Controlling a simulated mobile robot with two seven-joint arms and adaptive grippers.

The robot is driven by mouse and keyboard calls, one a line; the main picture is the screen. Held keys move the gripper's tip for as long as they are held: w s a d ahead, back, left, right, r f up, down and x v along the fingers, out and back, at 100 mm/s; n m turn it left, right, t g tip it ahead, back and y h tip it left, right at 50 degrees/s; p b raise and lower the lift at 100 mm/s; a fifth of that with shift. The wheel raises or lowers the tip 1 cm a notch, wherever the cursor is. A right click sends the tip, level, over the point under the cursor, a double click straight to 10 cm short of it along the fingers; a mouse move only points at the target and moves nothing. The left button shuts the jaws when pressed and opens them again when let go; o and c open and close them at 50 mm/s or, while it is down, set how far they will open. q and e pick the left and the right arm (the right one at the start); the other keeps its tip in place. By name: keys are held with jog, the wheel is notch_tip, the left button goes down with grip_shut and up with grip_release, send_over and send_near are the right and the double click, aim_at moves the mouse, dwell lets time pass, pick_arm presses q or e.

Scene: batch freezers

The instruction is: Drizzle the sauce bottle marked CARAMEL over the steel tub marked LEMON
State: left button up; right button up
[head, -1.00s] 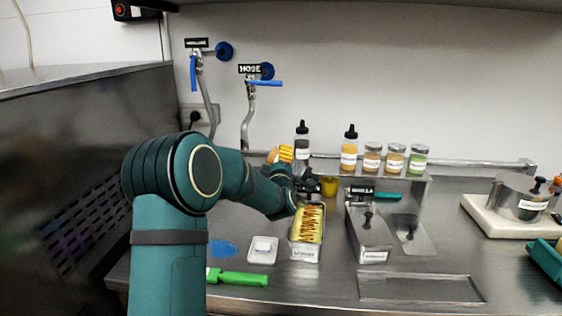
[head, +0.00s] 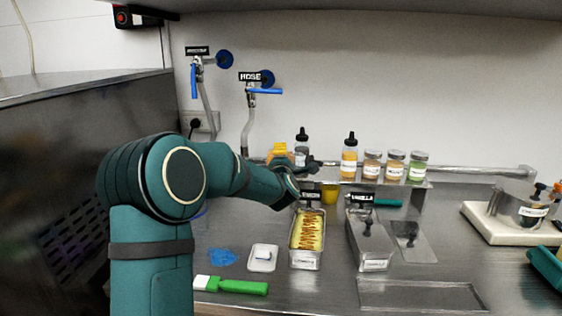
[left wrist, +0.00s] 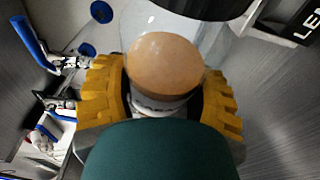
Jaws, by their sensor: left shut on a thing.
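My left gripper (head: 279,151) shows its yellow fingers behind and above the steel tub. It is shut on a clear sauce bottle with orange-brown sauce (left wrist: 165,65); the black cap lies at the top of the left wrist view. In the head view the gripper mostly hides this bottle, and its label cannot be read. The LEMON tub (head: 305,260) stands on the counter with yellow contents and red-brown zigzag lines across them. Its black sign (head: 311,195) stands behind it and is partly seen in the left wrist view (left wrist: 302,25). My right gripper is out of view.
A black-capped bottle (head: 302,134), another sauce bottle (head: 349,160) and several jars (head: 396,166) stand on the rear shelf. The VANILLA tub (head: 373,264) is right of the LEMON tub. A white dish (head: 263,265) and green-handled brush (head: 242,287) lie left.

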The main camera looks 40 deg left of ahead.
pick_arm(q)
jog(key=shift+r+n+g+h+p, duration=0.4)
jog(key=shift+r+n+h+p, duration=0.15)
jog(key=shift+r+n, duration=1.05)
jog(key=shift+n, duration=0.4)
jog(key=shift+p, duration=0.3)
notch_tip(320, 180, up, 2)
jog(key=shift+r+n+g+h+p, duration=0.1)
jog(key=shift+n+g+h+p, duration=0.2)
jog(key=shift+n+h+p, duration=0.75)
jog(key=shift+r+n, duration=0.15)
jog(key=shift+n, duration=0.5)
